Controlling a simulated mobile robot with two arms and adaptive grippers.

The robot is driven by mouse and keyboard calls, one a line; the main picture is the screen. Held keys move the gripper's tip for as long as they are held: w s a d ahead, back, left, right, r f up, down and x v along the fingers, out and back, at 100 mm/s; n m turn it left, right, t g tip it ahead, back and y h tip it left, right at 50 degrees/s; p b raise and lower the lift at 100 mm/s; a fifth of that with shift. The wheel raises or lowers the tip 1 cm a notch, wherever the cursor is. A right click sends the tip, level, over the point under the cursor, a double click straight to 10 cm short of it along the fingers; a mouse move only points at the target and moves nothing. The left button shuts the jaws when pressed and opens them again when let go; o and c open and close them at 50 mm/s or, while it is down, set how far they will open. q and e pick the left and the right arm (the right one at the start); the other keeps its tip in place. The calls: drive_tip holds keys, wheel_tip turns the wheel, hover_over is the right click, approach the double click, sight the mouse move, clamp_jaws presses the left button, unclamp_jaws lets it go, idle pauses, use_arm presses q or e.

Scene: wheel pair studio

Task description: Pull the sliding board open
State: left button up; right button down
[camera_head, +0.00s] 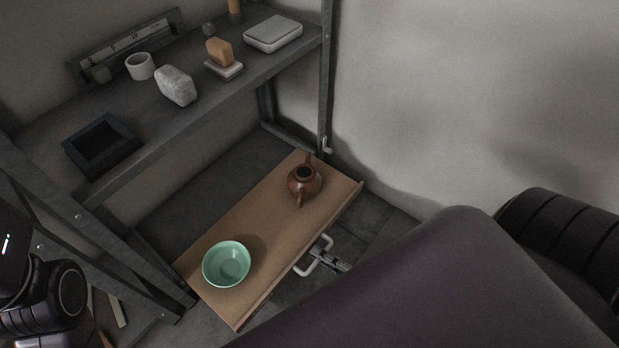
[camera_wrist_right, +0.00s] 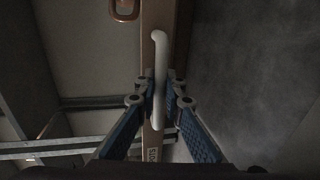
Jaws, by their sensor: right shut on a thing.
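The sliding board (camera_head: 262,222) is a brown wooden panel low in the metal shelf frame, with its front edge out towards me. Its pale curved handle (camera_head: 303,269) is on the front edge. My right gripper (camera_head: 331,262) is at the handle, mostly hidden behind my own arm. In the right wrist view the two blue-padded fingers of the right gripper (camera_wrist_right: 161,98) are closed around the white handle (camera_wrist_right: 159,60). The board's edge (camera_wrist_right: 148,150) runs behind it. My left gripper is not visible; only part of my left arm shows at the left edge.
On the board stand a green bowl (camera_head: 227,264) and a brown teapot (camera_head: 304,181), both upright. The shelf above (camera_head: 130,150) holds a dark tray (camera_head: 101,165), a stone, a white cup and boxes. A metal post (camera_head: 327,80) stands at the right, by a bare wall.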

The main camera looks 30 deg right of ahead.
drive_tip(key=shift+s+d, duration=0.1)
drive_tip(key=shift+s, duration=0.35)
drive_tip(key=c, duration=2.3)
unclamp_jaws()
drive_tip(key=v, duration=1.2)
